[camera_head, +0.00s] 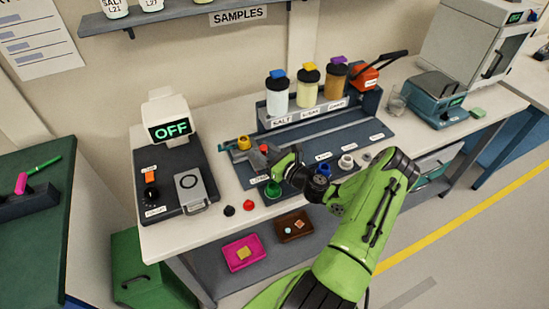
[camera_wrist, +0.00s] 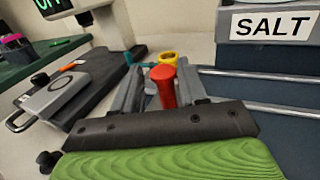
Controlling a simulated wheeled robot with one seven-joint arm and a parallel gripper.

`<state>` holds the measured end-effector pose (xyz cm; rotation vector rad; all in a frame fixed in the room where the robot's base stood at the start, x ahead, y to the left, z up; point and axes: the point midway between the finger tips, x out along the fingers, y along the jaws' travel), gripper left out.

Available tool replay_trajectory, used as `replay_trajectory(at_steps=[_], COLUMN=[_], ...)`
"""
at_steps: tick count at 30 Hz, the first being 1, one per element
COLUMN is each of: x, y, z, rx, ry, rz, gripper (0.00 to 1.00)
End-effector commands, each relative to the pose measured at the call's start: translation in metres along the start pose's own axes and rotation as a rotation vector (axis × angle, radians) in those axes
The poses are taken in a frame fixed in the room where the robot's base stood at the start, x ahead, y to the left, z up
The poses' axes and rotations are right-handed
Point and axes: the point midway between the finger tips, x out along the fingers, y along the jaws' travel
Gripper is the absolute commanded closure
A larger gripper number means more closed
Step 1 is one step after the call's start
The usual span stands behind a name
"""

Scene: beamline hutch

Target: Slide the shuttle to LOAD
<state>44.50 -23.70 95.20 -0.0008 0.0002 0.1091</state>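The shuttle, with a red upright handle (camera_wrist: 164,88) and a yellow ring-shaped part (camera_head: 243,143), is at the left end of the railed blue-grey station (camera_head: 225,160). My gripper (camera_head: 264,153) reaches in low from the right at the shuttle. The yellow part (camera_wrist: 169,57) shows just behind the handle. A label at the station's front left (camera_head: 260,180) is partly readable and seems to say LOAD. My arm hides part of the station's front.
A rack with SALT and other bottles (camera_head: 308,92) stands behind the rails. An OFF-display device (camera_head: 170,135) is to the left. The rail (camera_head: 340,133) to the right looks clear.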

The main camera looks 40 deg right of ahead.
Motion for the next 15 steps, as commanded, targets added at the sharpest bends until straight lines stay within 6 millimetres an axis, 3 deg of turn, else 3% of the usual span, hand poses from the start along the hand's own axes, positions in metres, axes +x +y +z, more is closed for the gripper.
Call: replay_trajectory(at_steps=[9,15], x=[-0.087,-0.133], y=[-0.001,-0.001], z=[-0.001,-0.001], rx=[0.004,0.003], ry=[0.004,0.002], rz=[-0.006,-0.004], gripper=[0.59,0.59])
